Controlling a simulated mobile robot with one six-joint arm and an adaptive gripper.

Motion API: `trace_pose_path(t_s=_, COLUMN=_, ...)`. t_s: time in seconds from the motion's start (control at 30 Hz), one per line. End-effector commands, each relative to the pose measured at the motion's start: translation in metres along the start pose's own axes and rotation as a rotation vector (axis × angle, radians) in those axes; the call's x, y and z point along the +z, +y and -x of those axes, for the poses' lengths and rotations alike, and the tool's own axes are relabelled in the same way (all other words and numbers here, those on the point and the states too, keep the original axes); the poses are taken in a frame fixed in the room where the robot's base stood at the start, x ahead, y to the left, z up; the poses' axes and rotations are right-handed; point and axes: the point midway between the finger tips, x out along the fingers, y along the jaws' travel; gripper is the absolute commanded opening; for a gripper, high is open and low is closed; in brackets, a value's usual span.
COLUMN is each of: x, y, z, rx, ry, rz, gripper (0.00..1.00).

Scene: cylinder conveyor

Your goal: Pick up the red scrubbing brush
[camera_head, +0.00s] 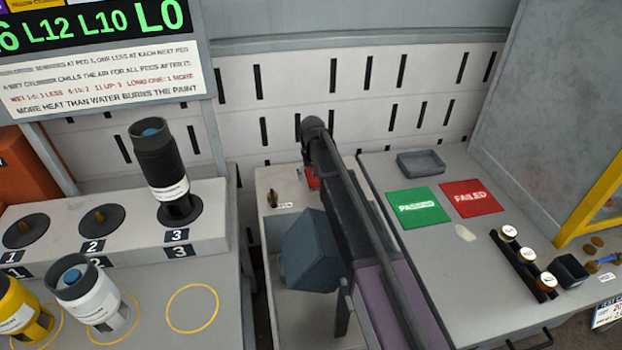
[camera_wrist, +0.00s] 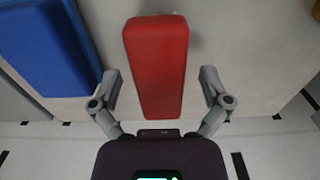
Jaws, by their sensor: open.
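In the wrist view a long red block, the red scrubbing brush (camera_wrist: 158,65), lies on a light grey surface between the two fingers of my gripper (camera_wrist: 162,90). The fingers are spread, one on each side, with a gap to the brush on both sides. In the head view only a small red piece of the brush (camera_head: 313,178) shows beside my arm, which hides the rest and most of my gripper.
A blue block (camera_wrist: 45,45) lies left of the brush, close to my left finger. A slotted wall panel (camera_head: 285,130) stands behind. The right table (camera_head: 440,270) holds green and red mats.

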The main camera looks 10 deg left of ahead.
Motion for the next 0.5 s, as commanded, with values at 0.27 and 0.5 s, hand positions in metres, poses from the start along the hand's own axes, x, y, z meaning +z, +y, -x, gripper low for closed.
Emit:
trace_pose_path(t_s=0.27, x=0.0, y=-0.0003, z=0.0, rx=0.0, ry=0.0, rz=0.0, gripper=0.35)
trace_pose_path(t_s=0.5, x=0.0, y=-0.0004, z=-0.0001, rx=0.0, ry=0.0, rz=0.0, gripper=0.07)
